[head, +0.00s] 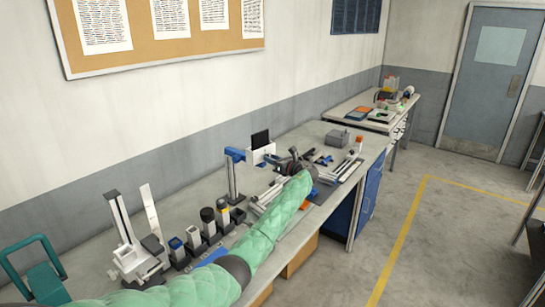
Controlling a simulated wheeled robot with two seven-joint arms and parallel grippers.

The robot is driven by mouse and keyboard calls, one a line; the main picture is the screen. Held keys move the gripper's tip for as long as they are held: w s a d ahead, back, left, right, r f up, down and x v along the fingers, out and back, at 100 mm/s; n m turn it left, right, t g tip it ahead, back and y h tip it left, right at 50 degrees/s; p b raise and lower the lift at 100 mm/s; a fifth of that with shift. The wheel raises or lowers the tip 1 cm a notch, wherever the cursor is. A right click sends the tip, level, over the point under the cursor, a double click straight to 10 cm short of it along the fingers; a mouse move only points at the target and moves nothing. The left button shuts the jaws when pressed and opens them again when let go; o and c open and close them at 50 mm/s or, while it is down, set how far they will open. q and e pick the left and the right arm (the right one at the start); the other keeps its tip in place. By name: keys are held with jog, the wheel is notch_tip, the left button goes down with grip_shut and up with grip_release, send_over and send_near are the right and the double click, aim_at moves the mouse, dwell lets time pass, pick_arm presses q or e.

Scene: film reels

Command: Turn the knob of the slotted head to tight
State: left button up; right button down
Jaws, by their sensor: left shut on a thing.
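My left arm in its green padded sleeve reaches from the lower left along the bench. My right gripper is not in view.
The long grey bench (345,130) runs along the wall. A grey box (336,138) and rails (345,165) lie beyond the gripper.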

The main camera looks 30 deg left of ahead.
pick_arm(q)
jog(key=shift+f+m, duration=0.15)
jog(key=shift+m, duration=0.15)
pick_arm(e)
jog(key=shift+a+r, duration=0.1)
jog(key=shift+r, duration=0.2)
pick_arm(q)
jog(key=o, duration=1)
jog(key=shift+c, duration=0.2)
jog(key=b+v, duration=0.3)
jog(key=v, duration=0.4)
jog(key=shift+d+b, duration=0.4)
jog(key=shift+d, duration=0.05)
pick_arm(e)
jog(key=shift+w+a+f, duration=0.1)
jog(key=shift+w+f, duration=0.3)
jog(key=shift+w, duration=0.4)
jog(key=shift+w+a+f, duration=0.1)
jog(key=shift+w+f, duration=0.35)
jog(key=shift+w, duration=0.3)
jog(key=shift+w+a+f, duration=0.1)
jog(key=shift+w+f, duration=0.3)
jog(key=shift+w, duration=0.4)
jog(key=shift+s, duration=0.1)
